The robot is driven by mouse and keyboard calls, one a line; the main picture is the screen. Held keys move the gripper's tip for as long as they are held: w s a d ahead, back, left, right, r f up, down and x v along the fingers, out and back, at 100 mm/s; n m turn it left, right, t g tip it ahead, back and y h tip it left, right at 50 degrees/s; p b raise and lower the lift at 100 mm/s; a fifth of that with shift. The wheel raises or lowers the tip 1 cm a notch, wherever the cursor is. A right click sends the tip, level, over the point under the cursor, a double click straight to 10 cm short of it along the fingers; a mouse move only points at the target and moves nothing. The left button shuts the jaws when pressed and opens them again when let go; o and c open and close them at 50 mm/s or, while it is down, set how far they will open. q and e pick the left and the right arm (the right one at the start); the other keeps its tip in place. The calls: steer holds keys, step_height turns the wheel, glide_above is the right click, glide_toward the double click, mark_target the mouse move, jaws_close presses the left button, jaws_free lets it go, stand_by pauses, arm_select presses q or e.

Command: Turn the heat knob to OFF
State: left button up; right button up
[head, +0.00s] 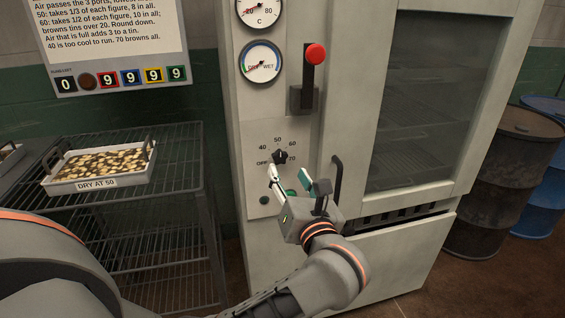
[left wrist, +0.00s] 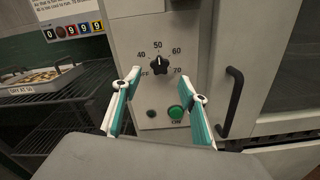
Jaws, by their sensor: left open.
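The heat knob (head: 280,156) is a black knob on the pale front panel of the cabinet. Around it are the marks OFF, 40, 50, 60 and 70. In the left wrist view the knob (left wrist: 160,64) appears to point up, near 50. My left gripper (head: 289,178) is open and empty, just below and in front of the knob. Its white and teal fingers (left wrist: 166,90) stand apart on either side, below the knob, and do not appear to touch it. My right gripper is not in view.
A green button (left wrist: 176,112) and a dark one (left wrist: 151,114) sit below the knob. A black door handle (head: 337,180) is to the right. Above are a red-tipped lever (head: 315,54) and dials. A rack (head: 190,180) holding a "DRY AT 50" tray (head: 62,186) stands left.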

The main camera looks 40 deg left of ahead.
mark_target(281, 159)
arm_select(q)
steer(key=x, duration=0.7)
steer(key=shift+w+a, duration=0.15)
steer(key=shift+a, duration=0.1)
steer(key=shift+c, duration=0.4)
steer(key=c, duration=1)
